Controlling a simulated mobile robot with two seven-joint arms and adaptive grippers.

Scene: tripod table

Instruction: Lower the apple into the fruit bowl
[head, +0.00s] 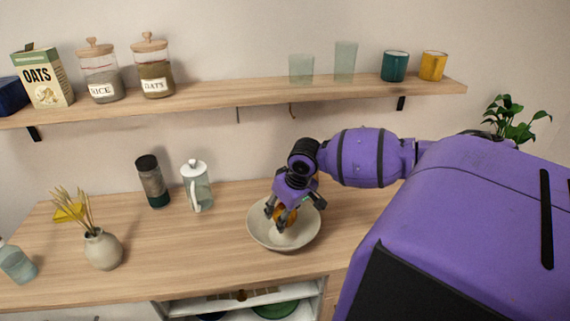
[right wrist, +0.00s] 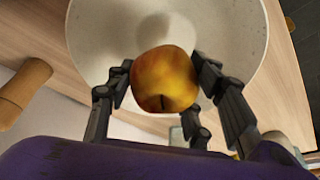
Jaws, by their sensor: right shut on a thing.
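The apple (right wrist: 163,80) is yellow-orange with reddish patches. In the head view the apple (head: 283,214) is partly hidden by my right gripper (head: 284,218). The right gripper, seen also in the right wrist view (right wrist: 165,92), is shut on the apple, with its dark fingers on both sides of it. The fruit bowl (head: 256,233) is wide, round and pale, and stands on the counter. The apple is over the inside of the bowl (right wrist: 232,70); I cannot tell whether it touches the bottom. My left gripper is not in view.
On the wooden counter (head: 180,250) stand a French press (head: 198,188), a dark-topped jar (head: 152,182) and a vase with sticks (head: 102,250) left of the bowl. A shelf (head: 230,96) with jars and cups runs above. The counter between vase and bowl is clear.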

